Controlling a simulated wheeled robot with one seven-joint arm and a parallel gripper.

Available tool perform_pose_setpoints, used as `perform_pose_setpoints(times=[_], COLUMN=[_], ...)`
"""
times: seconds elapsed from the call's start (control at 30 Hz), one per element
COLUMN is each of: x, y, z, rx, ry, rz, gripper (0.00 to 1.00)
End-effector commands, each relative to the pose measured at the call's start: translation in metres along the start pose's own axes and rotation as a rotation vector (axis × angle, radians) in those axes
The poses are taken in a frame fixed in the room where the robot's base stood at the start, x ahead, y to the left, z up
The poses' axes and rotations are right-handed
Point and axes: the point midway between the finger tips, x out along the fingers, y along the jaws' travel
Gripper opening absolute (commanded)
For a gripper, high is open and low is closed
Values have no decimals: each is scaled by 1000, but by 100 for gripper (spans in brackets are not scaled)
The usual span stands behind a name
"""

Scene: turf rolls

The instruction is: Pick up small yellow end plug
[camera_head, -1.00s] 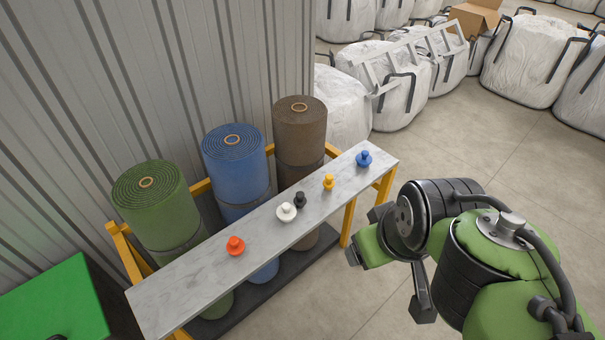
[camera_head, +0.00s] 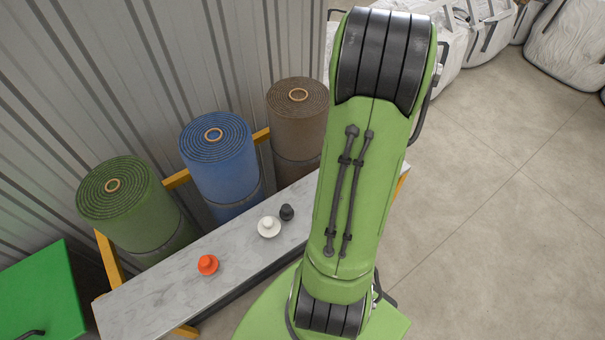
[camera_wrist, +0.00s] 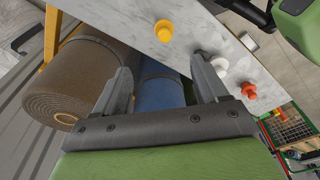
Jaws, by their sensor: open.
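The small yellow end plug (camera_wrist: 164,31) stands on the grey marble-look shelf (camera_wrist: 190,12) in the wrist view, beyond my fingertips and near the shelf's edge. My gripper (camera_wrist: 161,64) is open and empty, its two fingers spread apart. The plug is apart from both fingers. In the head view my raised green arm covers the right part of the shelf (camera_head: 150,298), so the yellow plug and my gripper are hidden there.
A white plug (camera_head: 269,227), a black plug (camera_head: 287,212) and an orange-red plug (camera_head: 208,265) stand on the shelf. Green (camera_head: 125,205), blue (camera_head: 218,160) and brown (camera_head: 298,120) turf rolls stand behind it. Open floor lies right.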

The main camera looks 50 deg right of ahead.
Motion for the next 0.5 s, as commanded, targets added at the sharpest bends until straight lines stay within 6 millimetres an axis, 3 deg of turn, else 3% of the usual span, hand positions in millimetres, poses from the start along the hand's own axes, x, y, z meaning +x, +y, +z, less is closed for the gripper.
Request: perform_pose_setpoints(times=[0.33,0.5], x=[79,104], y=[-1,-1], z=[0,0], rx=[-3,-2], ry=[1,0], rz=[-6,-3], gripper=[73,73])
